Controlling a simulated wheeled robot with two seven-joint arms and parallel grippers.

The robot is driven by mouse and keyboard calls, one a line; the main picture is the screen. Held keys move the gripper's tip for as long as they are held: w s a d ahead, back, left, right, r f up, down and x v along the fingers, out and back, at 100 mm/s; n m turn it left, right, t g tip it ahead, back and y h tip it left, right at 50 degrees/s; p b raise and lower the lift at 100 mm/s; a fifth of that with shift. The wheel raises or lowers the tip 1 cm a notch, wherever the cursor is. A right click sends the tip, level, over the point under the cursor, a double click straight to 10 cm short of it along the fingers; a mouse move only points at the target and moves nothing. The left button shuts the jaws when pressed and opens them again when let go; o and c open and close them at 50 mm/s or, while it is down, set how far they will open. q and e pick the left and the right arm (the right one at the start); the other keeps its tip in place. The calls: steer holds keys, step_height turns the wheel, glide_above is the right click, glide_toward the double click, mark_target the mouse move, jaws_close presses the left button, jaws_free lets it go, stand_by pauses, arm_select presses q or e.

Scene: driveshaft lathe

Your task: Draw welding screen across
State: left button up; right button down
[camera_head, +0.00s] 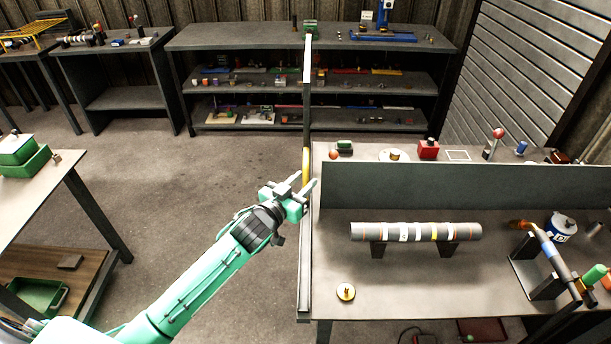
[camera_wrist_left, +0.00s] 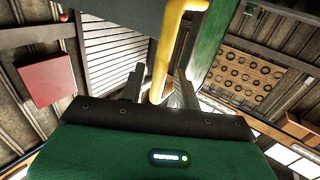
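In the head view a narrow upright strip (camera_head: 307,100), which seems to be the welding screen seen nearly edge-on, stands at the left end of the workbench. A yellow handle (camera_head: 306,163) shows on it, just beyond my left gripper (camera_head: 305,180). In the left wrist view the bent yellow handle (camera_wrist_left: 168,50) comes down between the fingers of the left gripper (camera_wrist_left: 157,76). The fingers are apart, with gaps beside the handle; contact is not clear. A green panel (camera_wrist_left: 207,40) is to its right. My right gripper is not in view.
A metal rail (camera_head: 304,285) runs along the left edge of the workbench (camera_head: 400,290). A banded shaft (camera_head: 415,232) rests on supports there, before a low grey panel (camera_head: 460,190). A shelf unit (camera_head: 240,45) stands behind. Open floor (camera_head: 200,165) lies to the left.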

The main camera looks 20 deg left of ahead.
arm_select(q)
steer(key=shift+x, duration=0.8)
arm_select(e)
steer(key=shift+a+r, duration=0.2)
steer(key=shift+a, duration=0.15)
arm_select(q)
steer(key=shift+c, duration=0.4)
jaws_close()
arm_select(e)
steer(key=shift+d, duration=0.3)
